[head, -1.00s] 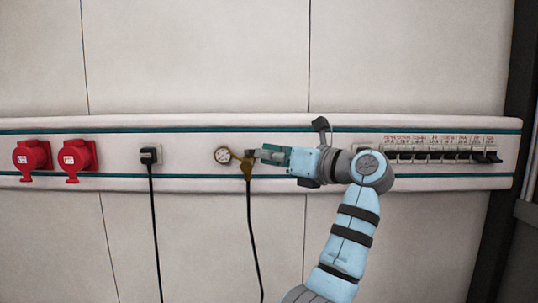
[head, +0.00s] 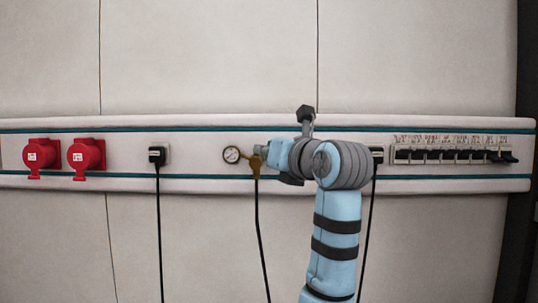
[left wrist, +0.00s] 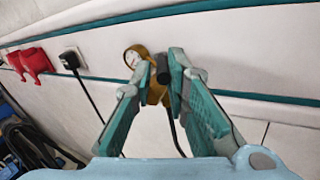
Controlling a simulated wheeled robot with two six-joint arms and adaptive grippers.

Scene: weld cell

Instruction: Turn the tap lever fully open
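The brass tap (head: 254,168) sits on the wall rail beside a round gauge, with a dark hose hanging from it. In the left wrist view the tap body (left wrist: 153,93) is ahead, and its dark lever (left wrist: 161,66) points toward the camera. My left gripper (head: 264,151) is at the tap from the right in the head view, its fingers largely hidden by the wrist. In the left wrist view the left gripper (left wrist: 162,76) has its two fingers apart, on either side of the lever. A narrow gap seems to show; contact is unclear. My right gripper is not in view.
The gauge (head: 231,155) is just left of the tap. Further left are a black plug (head: 157,155) with a cable and two red sockets (head: 86,155). A breaker row (head: 450,155) is at the right. The wall above and below the rail is clear.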

